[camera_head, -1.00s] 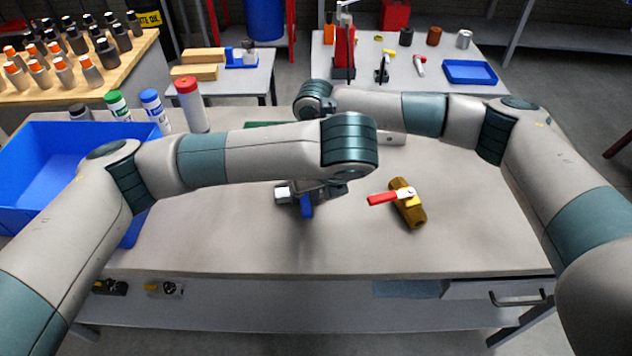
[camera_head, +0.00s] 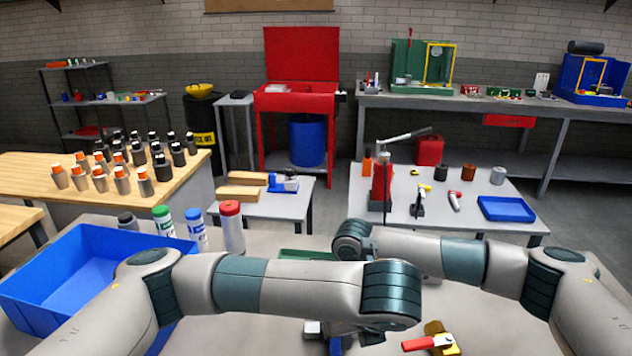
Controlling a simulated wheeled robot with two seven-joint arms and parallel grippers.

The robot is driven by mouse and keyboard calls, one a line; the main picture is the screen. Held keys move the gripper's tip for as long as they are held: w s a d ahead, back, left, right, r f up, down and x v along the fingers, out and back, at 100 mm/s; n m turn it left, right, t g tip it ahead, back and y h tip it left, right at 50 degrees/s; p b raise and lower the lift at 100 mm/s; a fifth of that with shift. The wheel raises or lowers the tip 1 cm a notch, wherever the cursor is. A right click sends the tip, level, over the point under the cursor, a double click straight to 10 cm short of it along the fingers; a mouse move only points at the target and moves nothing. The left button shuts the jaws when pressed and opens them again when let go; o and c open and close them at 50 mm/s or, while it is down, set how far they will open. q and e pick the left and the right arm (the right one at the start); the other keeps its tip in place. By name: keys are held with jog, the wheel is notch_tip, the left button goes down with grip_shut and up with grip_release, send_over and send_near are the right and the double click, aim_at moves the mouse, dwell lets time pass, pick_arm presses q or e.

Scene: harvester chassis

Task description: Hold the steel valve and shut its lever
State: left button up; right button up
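A small steel-grey part, apparently the steel valve (camera_head: 313,329), shows at the bottom edge, just below my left forearm. A blue piece, apparently its lever (camera_head: 335,346), hangs down beside it and is cut off by the frame. My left gripper (camera_head: 352,335) is at its right under my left wrist, mostly hidden; I cannot tell whether it holds the valve. My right arm reaches in from the right behind the left one; its gripper is hidden behind my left arm. A brass valve (camera_head: 441,337) with a red lever (camera_head: 420,343) lies to the right.
A blue bin (camera_head: 75,270) and several capped bottles (camera_head: 232,228) stand at the left of the workbench. Beyond are a table with wooden blocks (camera_head: 247,178), a table with a red press (camera_head: 381,187) and blue tray (camera_head: 507,208), and a wooden table with several orange-capped bottles.

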jog(key=shift+d, duration=0.15)
notch_tip(320, 180, up, 12)
dwell(0.7)
